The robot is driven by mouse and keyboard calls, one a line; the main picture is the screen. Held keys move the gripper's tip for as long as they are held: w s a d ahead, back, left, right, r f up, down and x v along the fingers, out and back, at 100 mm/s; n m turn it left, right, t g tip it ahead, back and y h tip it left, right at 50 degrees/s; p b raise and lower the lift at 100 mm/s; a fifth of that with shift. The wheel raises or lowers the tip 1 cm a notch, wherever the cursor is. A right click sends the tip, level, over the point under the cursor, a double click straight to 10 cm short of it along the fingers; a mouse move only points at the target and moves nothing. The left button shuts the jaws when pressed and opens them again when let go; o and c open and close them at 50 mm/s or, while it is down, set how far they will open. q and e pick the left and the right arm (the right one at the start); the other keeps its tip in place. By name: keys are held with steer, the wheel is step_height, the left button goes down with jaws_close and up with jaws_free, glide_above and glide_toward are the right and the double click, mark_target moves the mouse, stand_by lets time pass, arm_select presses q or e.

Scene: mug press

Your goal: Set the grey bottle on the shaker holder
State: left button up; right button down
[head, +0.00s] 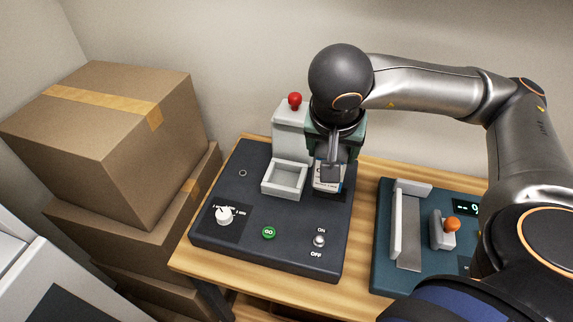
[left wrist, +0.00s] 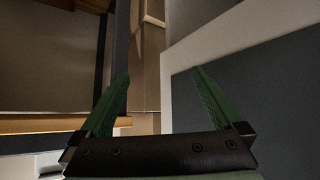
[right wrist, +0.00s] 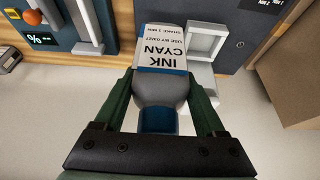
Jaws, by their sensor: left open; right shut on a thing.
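The grey bottle (right wrist: 160,92) has a white "INK CYAN" label and blue bands. My right gripper (right wrist: 163,100) is shut on it. In the head view the bottle's label (head: 322,178) shows below my right gripper (head: 335,148), just right of the shaker holder. The shaker holder (head: 270,190) is a pale square tray with raised walls and looks empty. It also shows in the right wrist view (right wrist: 208,28), right of the bottle. Whether the bottle touches the machine's deck cannot be told. My left gripper (left wrist: 160,90) is open and empty, and out of the head view.
The dark machine base (head: 225,245) carries a white knob (head: 224,215), a green button (head: 269,232) and an ON/OFF switch (head: 320,241). A pale column with a red ball (head: 295,101) stands behind the holder. A teal device (head: 388,255) is at right; cardboard boxes (head: 110,140) are at left.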

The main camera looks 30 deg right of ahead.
steer(key=w+f, duration=0.8)
steer(key=w, duration=0.1)
steer(key=w+a+f, duration=0.1)
steer(key=w+f, duration=0.3)
steer(key=shift+w+f, duration=0.2)
steer(key=shift+f, duration=0.1)
steer(key=shift+f+b, duration=0.2)
steer(key=shift+b, duration=0.1)
jaws_free()
